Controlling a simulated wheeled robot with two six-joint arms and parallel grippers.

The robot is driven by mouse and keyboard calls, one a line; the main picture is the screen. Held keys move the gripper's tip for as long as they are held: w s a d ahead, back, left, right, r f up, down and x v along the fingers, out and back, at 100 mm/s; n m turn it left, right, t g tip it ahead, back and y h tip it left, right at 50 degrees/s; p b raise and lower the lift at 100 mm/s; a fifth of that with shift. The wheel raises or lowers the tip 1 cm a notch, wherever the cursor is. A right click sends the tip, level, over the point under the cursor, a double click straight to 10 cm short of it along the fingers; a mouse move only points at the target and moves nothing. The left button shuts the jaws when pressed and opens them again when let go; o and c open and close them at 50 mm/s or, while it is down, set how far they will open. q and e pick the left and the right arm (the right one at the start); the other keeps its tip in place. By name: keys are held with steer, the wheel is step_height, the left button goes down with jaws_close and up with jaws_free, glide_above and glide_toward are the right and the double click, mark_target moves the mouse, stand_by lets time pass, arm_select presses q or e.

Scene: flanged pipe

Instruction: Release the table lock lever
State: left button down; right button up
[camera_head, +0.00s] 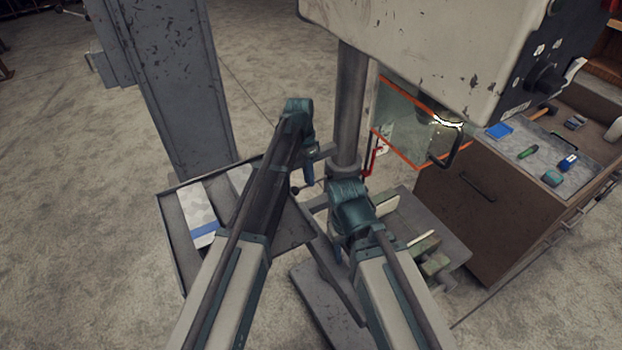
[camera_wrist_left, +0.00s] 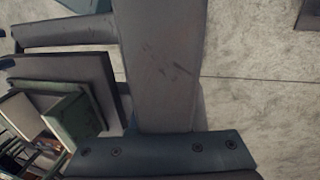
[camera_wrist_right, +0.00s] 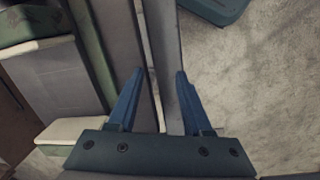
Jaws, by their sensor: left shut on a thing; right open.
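The grey column (camera_head: 351,110) of the drill press stands in the middle of the head view, with a collar low on it. A red bent lever (camera_head: 374,158) sits at the collar's right side. A dark round knob (camera_head: 295,190) on a thin rod shows at the column's left. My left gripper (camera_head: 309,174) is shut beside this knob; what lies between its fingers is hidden. In the left wrist view its fingers are hidden too, behind a wide grey part. My right gripper (camera_head: 338,254) points down in front of the column; its open fingers (camera_wrist_right: 160,100) straddle a narrow grey bar.
The drill press head (camera_head: 420,45) and an orange-edged clear guard (camera_head: 410,120) hang above right. A brown cabinet (camera_head: 495,205) with tools stands at the right. A grey tray (camera_head: 172,235) is at the left, a grey pillar (camera_head: 165,90) behind it.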

arm_select(q)
steer(key=shift+w+a+m, duration=0.1)
steer(key=shift+w+m, duration=0.15)
steer(key=shift+m, duration=0.05)
stand_by(0.4)
steer(key=c, duration=0.9)
jaws_free()
steer(key=shift+r, duration=0.1)
steer(key=r+p, duration=0.4)
steer(key=w+a+r+p, duration=0.1)
steer(key=r+p, duration=0.4)
steer(key=w+r+p, duration=0.1)
steer(key=r+p, duration=0.3)
steer(key=shift+w+a+r+p, duration=0.1)
steer(key=shift+a+r+p, duration=0.1)
steer(key=shift+a+p, duration=0.1)
steer(key=shift+f, duration=0.1)
